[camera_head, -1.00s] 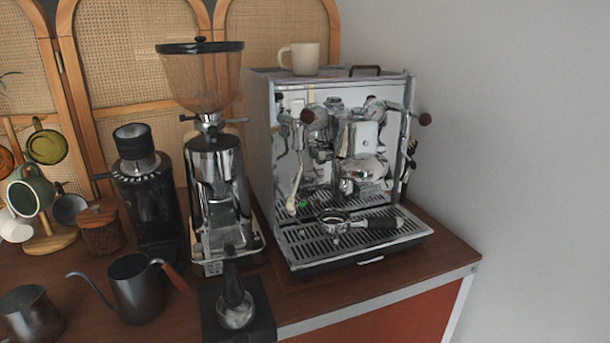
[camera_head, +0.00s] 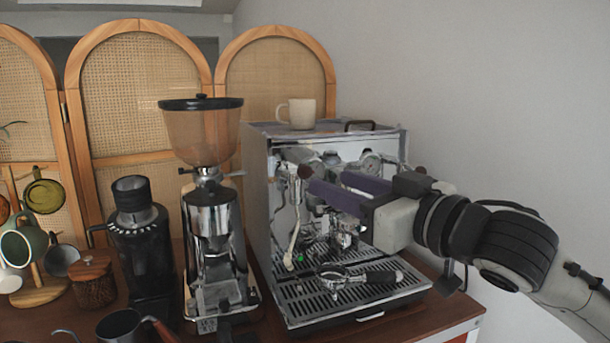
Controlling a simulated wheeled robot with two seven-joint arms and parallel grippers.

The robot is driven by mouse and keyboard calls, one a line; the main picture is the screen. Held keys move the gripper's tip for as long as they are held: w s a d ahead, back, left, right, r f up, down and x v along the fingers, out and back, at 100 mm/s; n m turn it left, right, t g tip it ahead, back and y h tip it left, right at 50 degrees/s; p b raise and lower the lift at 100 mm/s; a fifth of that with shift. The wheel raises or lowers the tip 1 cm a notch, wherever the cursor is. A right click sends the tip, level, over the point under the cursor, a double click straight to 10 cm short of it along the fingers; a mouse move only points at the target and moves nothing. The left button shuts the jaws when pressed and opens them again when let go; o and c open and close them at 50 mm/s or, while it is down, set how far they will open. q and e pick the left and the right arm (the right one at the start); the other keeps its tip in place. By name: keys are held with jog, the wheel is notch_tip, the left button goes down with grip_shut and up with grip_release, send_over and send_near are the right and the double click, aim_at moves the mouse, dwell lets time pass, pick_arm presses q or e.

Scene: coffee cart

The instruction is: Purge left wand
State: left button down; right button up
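The chrome espresso machine (camera_head: 258,215) stands right of centre on the brown cart top. Its left steam wand (camera_head: 294,232) hangs down at the front left, with its tip over the drip tray (camera_head: 300,306). My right gripper (camera_head: 322,188) reaches in from the right, across the machine's front. Its purple fingers point left toward the knob (camera_head: 306,171) above the left wand. The two fingers look apart, with a gap between them; I cannot tell whether the near one touches the knob. The arm hides part of the group head and the machine's right side. My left gripper is not in view.
A portafilter (camera_head: 342,278) lies on the drip tray. A cream mug (camera_head: 298,113) stands on the machine. A tall grinder (camera_head: 212,240) and a black grinder (camera_head: 143,250) stand to the left, with a kettle (camera_head: 120,327) in front. A mug tree (camera_head: 38,290) is at far left.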

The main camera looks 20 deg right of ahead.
aim_at(310, 174)
jog(key=p+x, duration=0.2)
jog(key=x, duration=0.7)
jog(key=shift+w+a, duration=0.15)
jog(key=shift+w, duration=0.1)
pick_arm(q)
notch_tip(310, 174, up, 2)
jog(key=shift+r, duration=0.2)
